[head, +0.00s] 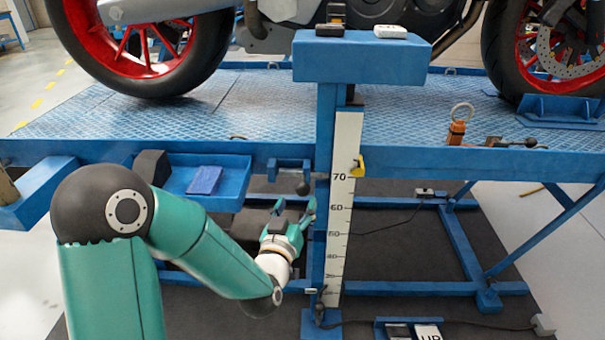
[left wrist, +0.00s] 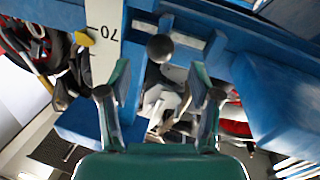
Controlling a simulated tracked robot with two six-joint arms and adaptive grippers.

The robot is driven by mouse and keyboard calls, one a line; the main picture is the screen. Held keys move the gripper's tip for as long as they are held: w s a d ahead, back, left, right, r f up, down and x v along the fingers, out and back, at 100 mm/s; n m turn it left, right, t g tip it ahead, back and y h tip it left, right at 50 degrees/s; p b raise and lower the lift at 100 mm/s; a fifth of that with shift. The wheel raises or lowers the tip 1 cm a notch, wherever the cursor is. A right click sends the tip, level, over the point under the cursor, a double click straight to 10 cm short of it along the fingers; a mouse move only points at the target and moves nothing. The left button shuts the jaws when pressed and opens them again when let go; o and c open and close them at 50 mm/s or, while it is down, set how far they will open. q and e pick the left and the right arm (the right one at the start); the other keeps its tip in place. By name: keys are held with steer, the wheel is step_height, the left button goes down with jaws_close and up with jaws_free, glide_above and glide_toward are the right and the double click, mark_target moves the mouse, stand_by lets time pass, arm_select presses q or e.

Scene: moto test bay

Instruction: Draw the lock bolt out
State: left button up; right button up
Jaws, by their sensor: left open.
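A black ball knob (head: 303,187), which looks like the end of the lock bolt, sits at a blue bracket (head: 285,165) on the left side of the blue post. The knob also shows in the left wrist view (left wrist: 160,48), above and between my fingertips. The bolt's shaft is hidden behind the knob. My left gripper (head: 294,212) is open and empty, just below the knob in the head view. Its two fingers also show spread in the left wrist view (left wrist: 160,78), apart from the knob. My right gripper is not in view.
A white height scale (head: 343,205) with a yellow pointer (head: 357,167) stands just right of the gripper. A blue tray (head: 220,180) hangs to the left under the lift platform (head: 240,115). An orange ringed pin (head: 457,128) stands on the platform's edge. A motorcycle wheel (head: 150,50) is above.

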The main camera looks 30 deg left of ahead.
mark_target(301, 195)
arm_select(q)
steer(key=x, duration=0.5)
steer(key=shift+w+a+f, duration=0.1)
steer(key=shift+w+f, duration=0.05)
steer(key=shift+w, duration=0.05)
steer(key=shift+w+a, duration=0.2)
steer(key=shift+w, duration=0.35)
jaws_close()
